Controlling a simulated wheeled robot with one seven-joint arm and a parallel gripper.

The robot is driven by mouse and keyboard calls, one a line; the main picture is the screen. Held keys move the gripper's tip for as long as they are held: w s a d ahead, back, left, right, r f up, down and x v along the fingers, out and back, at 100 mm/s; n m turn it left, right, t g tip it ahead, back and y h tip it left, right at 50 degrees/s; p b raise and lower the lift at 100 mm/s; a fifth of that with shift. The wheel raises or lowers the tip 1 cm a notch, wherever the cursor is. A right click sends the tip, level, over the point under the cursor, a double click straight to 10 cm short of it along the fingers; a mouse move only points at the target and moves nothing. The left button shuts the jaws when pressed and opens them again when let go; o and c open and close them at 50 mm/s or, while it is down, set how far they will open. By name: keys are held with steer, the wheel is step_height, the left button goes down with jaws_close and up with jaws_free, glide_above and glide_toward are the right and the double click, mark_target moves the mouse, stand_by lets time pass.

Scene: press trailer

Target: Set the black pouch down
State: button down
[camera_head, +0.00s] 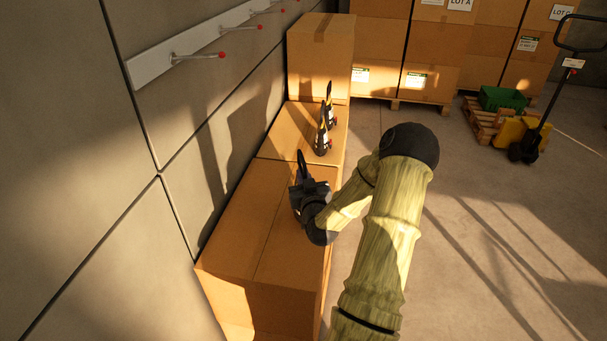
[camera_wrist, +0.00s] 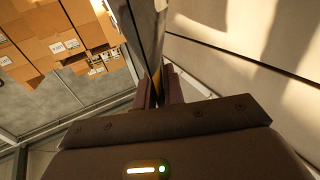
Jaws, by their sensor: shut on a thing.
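My gripper (camera_head: 299,188) is over the near cardboard box (camera_head: 243,222) along the wall. In the wrist view its two fingers (camera_wrist: 159,90) are shut on a dark, flat, glossy thing, the black pouch (camera_wrist: 148,32). The pouch stands out beyond the fingertips there. In the head view a thin dark upright piece of the pouch (camera_head: 301,163) shows above the fingers. The rest of it is hidden by the gripper. I cannot tell whether the pouch touches the box.
Two dark bottle-like things with pale labels, a nearer one (camera_head: 322,140) and a farther one (camera_head: 330,108), stand on the box beyond my gripper. A taller box (camera_head: 318,60) rises behind them. A peg rail (camera_head: 190,47) is on the left wall. The near box top is clear.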

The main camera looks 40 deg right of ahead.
steer(key=shift+r, duration=0.1)
steer(key=shift+f, duration=2.05)
steer(key=c, duration=1.5)
jaws_free()
steer(key=shift+f, duration=0.1)
steer(key=shift+s+a, duration=0.1)
steer(key=shift+s, duration=0.05)
steer(key=v, duration=1.1)
steer(key=shift+s+a, duration=0.2)
steer(key=shift+s, duration=0.15)
